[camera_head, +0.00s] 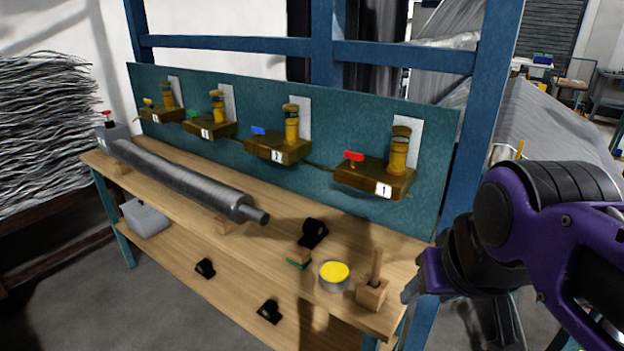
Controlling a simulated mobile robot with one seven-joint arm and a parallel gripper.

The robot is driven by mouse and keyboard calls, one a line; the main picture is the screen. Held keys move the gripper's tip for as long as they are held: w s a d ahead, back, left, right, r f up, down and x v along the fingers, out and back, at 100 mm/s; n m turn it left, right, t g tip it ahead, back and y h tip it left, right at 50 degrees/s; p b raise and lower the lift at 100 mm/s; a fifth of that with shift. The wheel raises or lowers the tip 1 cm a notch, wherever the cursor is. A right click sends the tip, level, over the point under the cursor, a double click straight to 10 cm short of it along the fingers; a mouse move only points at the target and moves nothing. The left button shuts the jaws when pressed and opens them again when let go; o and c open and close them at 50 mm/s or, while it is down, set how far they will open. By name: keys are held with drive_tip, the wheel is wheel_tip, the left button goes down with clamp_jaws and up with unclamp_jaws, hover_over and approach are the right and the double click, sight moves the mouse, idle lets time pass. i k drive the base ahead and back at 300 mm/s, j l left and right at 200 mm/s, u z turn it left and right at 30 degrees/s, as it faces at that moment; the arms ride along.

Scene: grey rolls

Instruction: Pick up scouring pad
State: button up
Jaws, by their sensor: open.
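A small thin green piece (297,264), which looks like the scouring pad, shows on the bench near its front edge.
A black object (314,233) stands just behind the pad. A yellow-topped round tin (334,273) and a wooden block with an upright handle (372,292) stand between the pad and my gripper. A long grey roll (185,180) lies at left.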

sight(298, 255)
drive_tip(key=k+z, duration=0.55)
drive_tip(key=i+j+z, duration=0.15)
drive_tip(key=z, duration=0.95)
drive_tip(key=j, duration=0.8)
drive_tip(key=k+j, duration=0.1)
drive_tip(key=j, duration=0.75)
